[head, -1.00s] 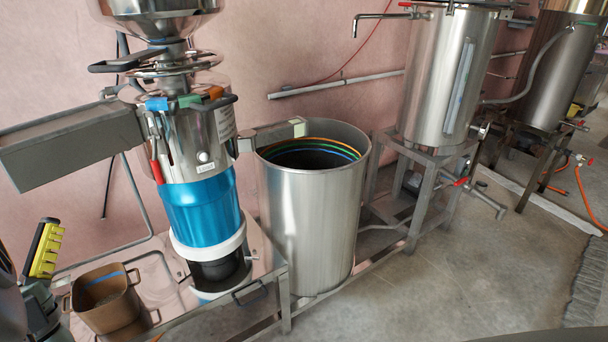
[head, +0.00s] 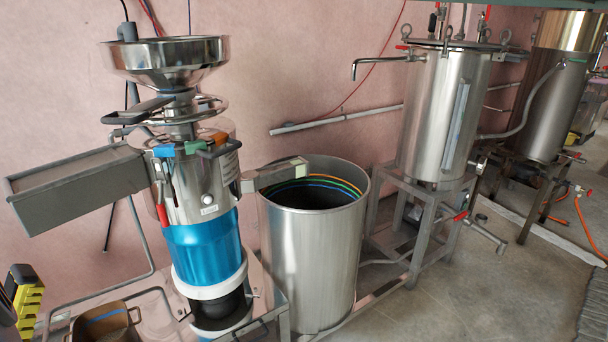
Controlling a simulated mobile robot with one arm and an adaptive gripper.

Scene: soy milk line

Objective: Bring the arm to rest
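My gripper (head: 20,302) shows at the lower left edge of the head view, partly cut off by the frame. Black parts and yellow ridged pads are visible, and the rest of the arm is outside the picture. I see nothing held in the visible part, but the gap between the fingers cannot be made out. The gripper is left of the grinder and appears above and left of a small brown pot (head: 118,332) in the picture.
A grinder (head: 200,250) with a blue band and steel hopper stands left of centre, its grey chute (head: 80,187) jutting left. An open steel drum (head: 310,260) stands beside it. A tank (head: 440,120) on a stand is farther right. Floor (head: 450,300) is clear at lower right.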

